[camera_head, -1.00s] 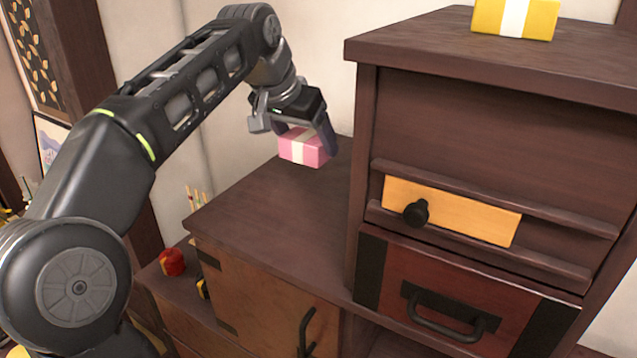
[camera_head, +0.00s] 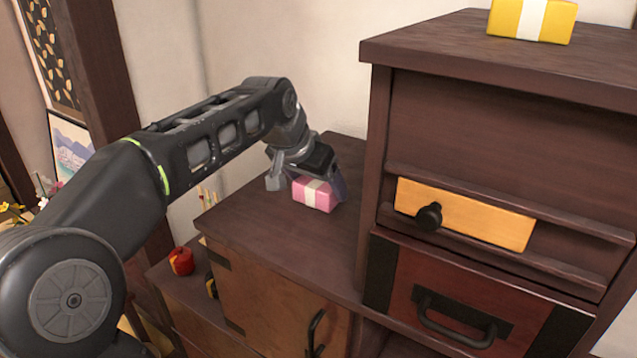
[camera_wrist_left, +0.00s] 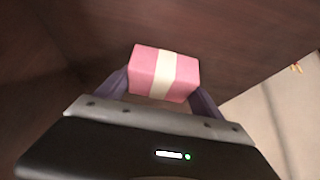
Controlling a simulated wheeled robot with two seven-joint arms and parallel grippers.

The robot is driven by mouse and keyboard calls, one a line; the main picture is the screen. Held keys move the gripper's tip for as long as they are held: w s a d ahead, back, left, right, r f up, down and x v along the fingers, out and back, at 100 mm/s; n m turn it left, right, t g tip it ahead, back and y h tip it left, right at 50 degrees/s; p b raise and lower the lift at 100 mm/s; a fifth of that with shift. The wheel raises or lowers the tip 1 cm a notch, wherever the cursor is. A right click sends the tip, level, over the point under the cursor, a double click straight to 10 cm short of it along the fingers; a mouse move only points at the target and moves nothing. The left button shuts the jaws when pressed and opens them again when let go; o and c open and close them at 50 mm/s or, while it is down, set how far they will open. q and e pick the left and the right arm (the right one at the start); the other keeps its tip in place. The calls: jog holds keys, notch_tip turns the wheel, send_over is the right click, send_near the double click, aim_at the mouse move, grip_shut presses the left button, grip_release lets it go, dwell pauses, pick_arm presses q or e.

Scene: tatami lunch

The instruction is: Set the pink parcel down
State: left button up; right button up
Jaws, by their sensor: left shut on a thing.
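The pink parcel (camera_head: 314,194) is a small box with a cream band. It is at the top of the middle-height dark wooden cabinet (camera_head: 262,222), toward the back and beside the taller cabinet. My left gripper (camera_head: 312,184) is shut on it from above and behind. In the left wrist view the parcel (camera_wrist_left: 164,73) sits between the two purple fingers, with dark wood behind it. The parcel is at or just above the cabinet top; I cannot tell whether it touches. My right gripper is not in view.
The taller cabinet (camera_head: 450,60) stands close on the right, with a yellow parcel (camera_head: 532,18) on top and a sliding orange panel (camera_head: 464,214) in front. A red object (camera_head: 181,261) sits on the lower step at left. The middle cabinet's top is clear in front of the parcel.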

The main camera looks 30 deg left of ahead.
pick_arm(q)
jog(key=shift+f, duration=0.15)
jog(key=o, duration=1.5)
jog(key=shift+c, duration=0.2)
jog(key=shift+r, duration=0.2)
jog(key=v, duration=1.2)
jog(key=shift+b, duration=0.4)
jog(key=shift+f, duration=0.1)
